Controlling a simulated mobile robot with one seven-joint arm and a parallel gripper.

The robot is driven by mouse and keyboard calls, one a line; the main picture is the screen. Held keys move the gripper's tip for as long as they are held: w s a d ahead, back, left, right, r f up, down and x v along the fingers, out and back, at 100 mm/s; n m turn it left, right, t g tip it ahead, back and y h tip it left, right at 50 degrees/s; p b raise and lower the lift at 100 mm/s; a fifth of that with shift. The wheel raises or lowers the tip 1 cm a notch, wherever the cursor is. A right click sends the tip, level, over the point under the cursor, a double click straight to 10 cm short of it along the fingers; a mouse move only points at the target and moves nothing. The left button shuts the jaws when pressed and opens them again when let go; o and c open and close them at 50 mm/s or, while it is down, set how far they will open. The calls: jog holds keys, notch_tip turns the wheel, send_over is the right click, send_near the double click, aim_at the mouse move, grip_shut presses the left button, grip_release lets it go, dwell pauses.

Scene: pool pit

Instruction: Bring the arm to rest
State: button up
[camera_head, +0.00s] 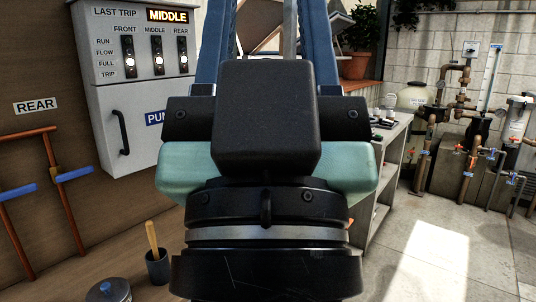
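My gripper (268,12) fills the middle of the view, seen from behind, with a black wrist, a pale green body and a black block on top. Two blue fingers rise on either side of the block, well apart, and run up to the top edge. Their tips are cut off by the frame. I see nothing clearly held between them. The black block hides the lower part of the gap.
A grey control box (140,90) with switches hangs at the left above red-brown pipes (70,200). A cup (157,267) and a lidded pot (108,291) stand lower left. A grey shelf unit (386,160) stands behind at right. Pipework (460,140) lines the right wall; sunlit floor (450,250) there is clear.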

notch_tip(320, 180, up, 19)
jog(key=p, duration=1.7)
jog(key=shift+w+d, duration=0.1)
jog(key=shift+d, duration=0.05)
